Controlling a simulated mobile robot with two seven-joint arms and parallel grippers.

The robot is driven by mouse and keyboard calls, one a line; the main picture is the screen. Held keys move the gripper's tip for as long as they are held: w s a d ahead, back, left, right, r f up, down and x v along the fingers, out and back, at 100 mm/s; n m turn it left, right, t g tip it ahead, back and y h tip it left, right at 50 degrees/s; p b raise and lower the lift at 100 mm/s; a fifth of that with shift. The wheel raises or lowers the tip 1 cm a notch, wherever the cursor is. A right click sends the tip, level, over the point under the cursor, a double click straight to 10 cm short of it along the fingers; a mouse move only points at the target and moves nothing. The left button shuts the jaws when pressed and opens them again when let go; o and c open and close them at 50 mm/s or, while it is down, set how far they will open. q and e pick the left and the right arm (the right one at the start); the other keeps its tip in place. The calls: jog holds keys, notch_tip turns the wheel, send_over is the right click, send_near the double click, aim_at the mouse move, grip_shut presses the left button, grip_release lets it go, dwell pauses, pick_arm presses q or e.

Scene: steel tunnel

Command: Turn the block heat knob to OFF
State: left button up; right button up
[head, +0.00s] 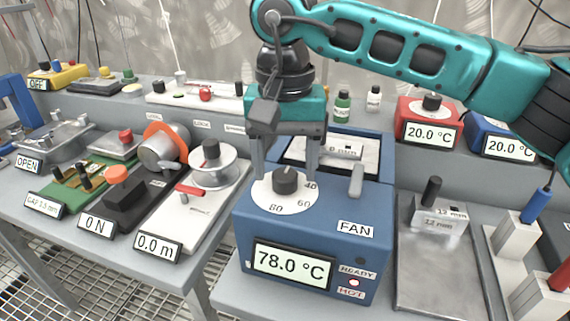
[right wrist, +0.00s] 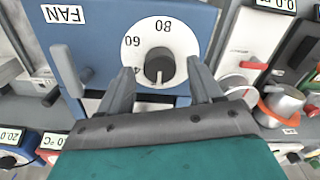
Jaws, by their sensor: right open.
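The blue heater box (head: 262,215) stands in the middle of the bench, its display (head: 292,265) reading 78.0 °C. On its sloped top is the dark block heat knob (head: 286,182) on a white dial, with numbers such as 40, 60 and 80 visible. The knob also shows in the right wrist view (right wrist: 159,66); I cannot read an OFF mark. My right gripper (head: 287,170) is open, pointing down over the dial. Its fingers are apart on either side of the knob; I cannot tell whether they touch it. My left gripper is not in view.
On the same box are a grey lever (head: 356,180) beside the FAN label and a red HOT lamp (head: 354,283). A white spool device (head: 213,165) stands left, a grey metal plate (head: 440,265) right. Red (head: 430,112) and blue temperature units stand behind at right.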

aim_at(285, 173)
pick_arm(q)
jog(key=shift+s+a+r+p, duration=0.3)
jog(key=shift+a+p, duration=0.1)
jog(key=shift+p, duration=0.45)
pick_arm(e)
notch_tip(285, 173, up, 12)
